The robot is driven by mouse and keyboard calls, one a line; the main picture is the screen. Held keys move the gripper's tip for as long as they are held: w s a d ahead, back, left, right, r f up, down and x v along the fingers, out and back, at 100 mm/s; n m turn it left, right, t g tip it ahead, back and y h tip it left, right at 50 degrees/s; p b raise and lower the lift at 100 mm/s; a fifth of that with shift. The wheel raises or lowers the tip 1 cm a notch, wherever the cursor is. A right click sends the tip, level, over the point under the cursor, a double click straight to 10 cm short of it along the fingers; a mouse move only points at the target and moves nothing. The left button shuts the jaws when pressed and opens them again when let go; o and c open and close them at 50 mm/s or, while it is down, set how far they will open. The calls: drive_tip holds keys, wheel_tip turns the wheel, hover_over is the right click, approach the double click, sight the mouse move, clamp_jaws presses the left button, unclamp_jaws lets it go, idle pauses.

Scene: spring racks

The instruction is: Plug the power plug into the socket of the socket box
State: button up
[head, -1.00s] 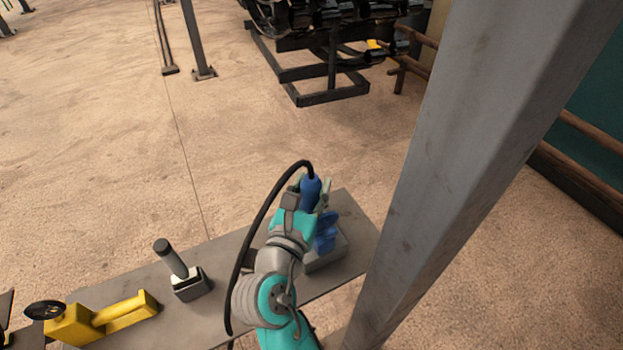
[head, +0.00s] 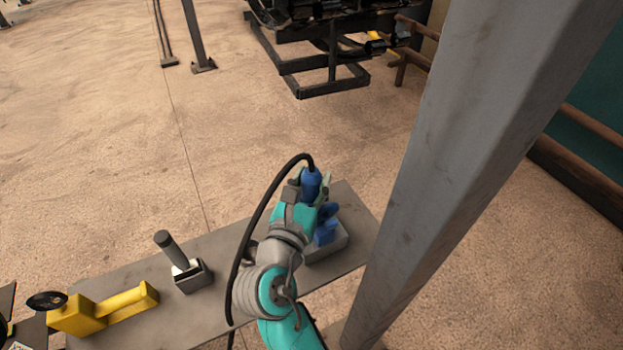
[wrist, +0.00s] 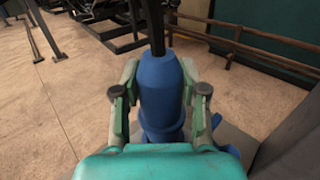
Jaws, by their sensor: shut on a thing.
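The blue power plug (head: 311,183) has a black cable rising from its top and looping left past my arm. My gripper (head: 307,192) is shut on it and holds it upright above the right part of the table. In the wrist view the plug (wrist: 161,95) stands between the two pale green fingers of my gripper (wrist: 162,110). The grey socket box (head: 338,244) with a blue socket (head: 326,228) on top sits just below and right of the plug. My gripper and arm partly hide the box. I cannot tell whether the plug's lower end touches the socket.
On the grey table (head: 225,250) stand a dark holder with a grey-handled tool (head: 178,260) and a yellow tool (head: 105,308) to the left. A thick grey post (head: 480,130) rises close to the right. A black rack (head: 320,70) stands beyond on open floor.

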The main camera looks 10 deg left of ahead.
drive_tip(key=shift+f, duration=1.05)
idle(0.9)
drive_tip(key=shift+r, duration=0.75)
drive_tip(key=shift+f, duration=0.95)
idle(0.8)
drive_tip(key=o, duration=1.3)
drive_tip(key=shift+o, duration=0.2)
drive_tip(key=s+a, duration=0.2)
drive_tip(key=s, duration=1)
drive_tip(key=shift+a, duration=0.2)
drive_tip(key=shift+w, duration=0.15)
